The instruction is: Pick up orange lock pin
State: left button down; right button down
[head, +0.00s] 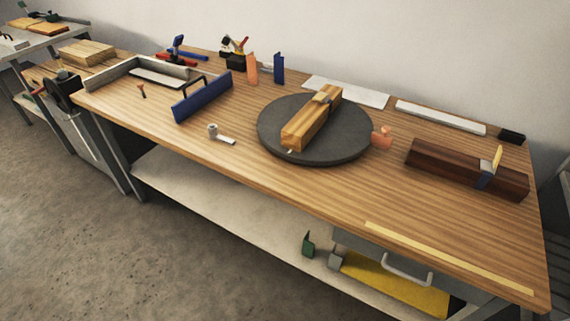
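A small orange-red pin (142,91) with a wider head is on the wooden workbench (330,195) at the left, in front of a grey frame and left of a blue panel. It looks like the orange lock pin, but it is too small to be sure. Two other orange-toned pieces are in view: an upright block (252,69) at the back and a salmon piece (381,137) at the right rim of the dark turntable. Nothing touches the small pin. Neither of my grippers is in view.
The turntable (270,136) carries a wooden beam (305,127). A blue panel with a handle (203,97) stands left of it, and a grey frame (112,75) lies behind the pin. A dark red-brown beam (440,164) lies at the right. The front middle of the bench is clear.

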aim_at(140, 84)
jog(key=z, duration=0.3)
jog(key=j+z, duration=0.4)
jog(key=j, duration=0.2)
jog(key=j+z, duration=0.45)
jog(key=j, duration=0.2)
jog(key=i, duration=0.05)
